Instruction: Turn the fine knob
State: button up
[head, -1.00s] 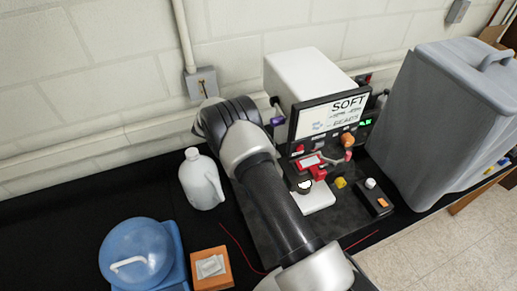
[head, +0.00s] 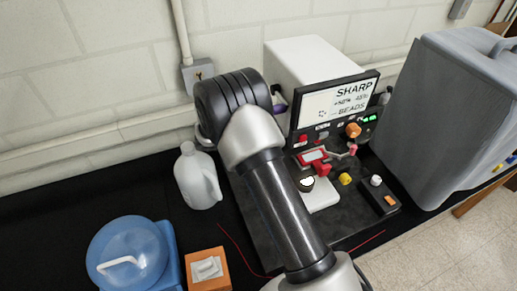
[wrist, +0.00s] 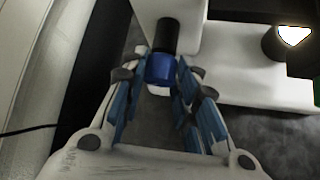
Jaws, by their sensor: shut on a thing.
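In the wrist view a blue knob (wrist: 160,70) on a black shaft sticks out from the side of a white body (wrist: 230,45). My gripper (wrist: 164,84) is shut on this knob, with the blue-padded fingers on either side of it. The screen (head: 338,102) on the white instrument (head: 309,62) reads "SHARP" above "BEADS"; the smaller text is hard to read.
A black disc with a lit heart shape (head: 306,183) sits on the white base. A white jug (head: 198,180), a blue domed container (head: 128,254) and an orange box (head: 207,270) stand left of my arm. A large grey container (head: 432,125) stands at the right.

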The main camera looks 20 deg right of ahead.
jog(key=o, duration=1.1)
jog(key=shift+c, duration=0.2)
jog(key=v, duration=1.2)
jog(key=shift+w, duration=0.15)
